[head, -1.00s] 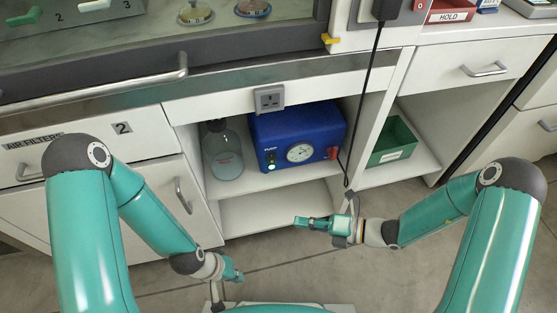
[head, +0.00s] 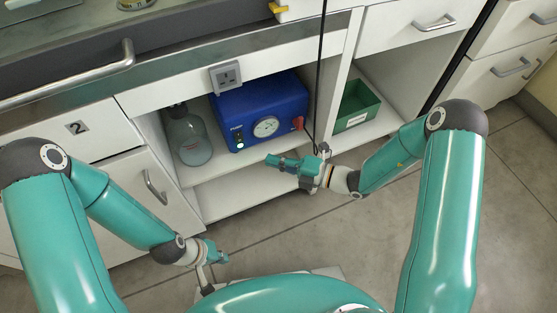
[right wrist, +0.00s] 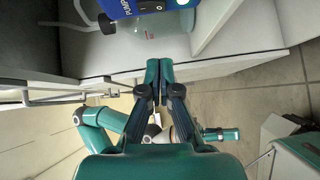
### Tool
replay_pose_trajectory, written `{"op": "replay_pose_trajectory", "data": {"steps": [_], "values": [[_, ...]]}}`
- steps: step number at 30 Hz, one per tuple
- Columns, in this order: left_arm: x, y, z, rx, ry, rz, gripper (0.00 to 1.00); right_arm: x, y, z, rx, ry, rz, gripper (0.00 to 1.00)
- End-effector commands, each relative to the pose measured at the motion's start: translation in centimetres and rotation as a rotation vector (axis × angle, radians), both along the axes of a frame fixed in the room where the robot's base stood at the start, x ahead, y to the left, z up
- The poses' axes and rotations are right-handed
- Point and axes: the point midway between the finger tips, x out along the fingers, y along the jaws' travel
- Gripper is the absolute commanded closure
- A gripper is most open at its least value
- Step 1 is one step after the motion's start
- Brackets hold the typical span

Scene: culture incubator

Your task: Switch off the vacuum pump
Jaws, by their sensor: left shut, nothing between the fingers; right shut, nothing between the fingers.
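The vacuum pump is a blue box (head: 262,108) on the upper shelf of the open cabinet bay. Its front carries a round white gauge (head: 266,127), a lit switch (head: 239,139) at the lower left and a red part (head: 298,123) at the right. Part of the pump (right wrist: 150,7) shows at the top of the right wrist view. My right gripper (head: 271,160) is shut and empty, in front of and below the pump front, apart from it; its fingers (right wrist: 160,70) are together in the right wrist view. My left gripper (head: 222,257) is shut and empty, low at the left, away from the cabinet.
A glass bottle (head: 189,138) stands left of the pump. A green bin (head: 356,106) sits in the right bay. A wall socket (head: 226,77) is on the panel above the pump. A black cable (head: 321,70) hangs in front of the bay divider. The floor in front is clear.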

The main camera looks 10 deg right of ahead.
Motion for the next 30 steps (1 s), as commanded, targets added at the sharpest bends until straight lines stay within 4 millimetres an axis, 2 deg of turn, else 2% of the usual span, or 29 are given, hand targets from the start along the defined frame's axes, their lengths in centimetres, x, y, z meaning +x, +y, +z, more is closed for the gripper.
{"op": "replay_pose_trajectory", "data": {"steps": [3,10,13,18,30], "values": [[0.0,0.0,-1.0,0.0,0.0,0.0,1.0,1.1,2.4,-0.5,-0.001,-0.002,0.006,1.0],[0.0,0.0,-2.3,0.0,0.0,0.0,1.0,3.4,6.4,-0.9,0.0,-0.002,0.004,1.0],[0.0,0.0,-2.9,0.0,0.0,0.0,1.0,5.1,6.4,-1.1,-0.001,-0.004,0.0,1.0],[0.0,0.0,-3.4,0.0,0.0,0.0,1.0,6.7,6.9,-1.2,-0.001,-0.002,0.001,1.0],[0.0,0.0,-3.4,0.0,0.0,0.0,1.0,7.1,6.9,-1.1,0.0,0.001,0.001,1.0]]}}
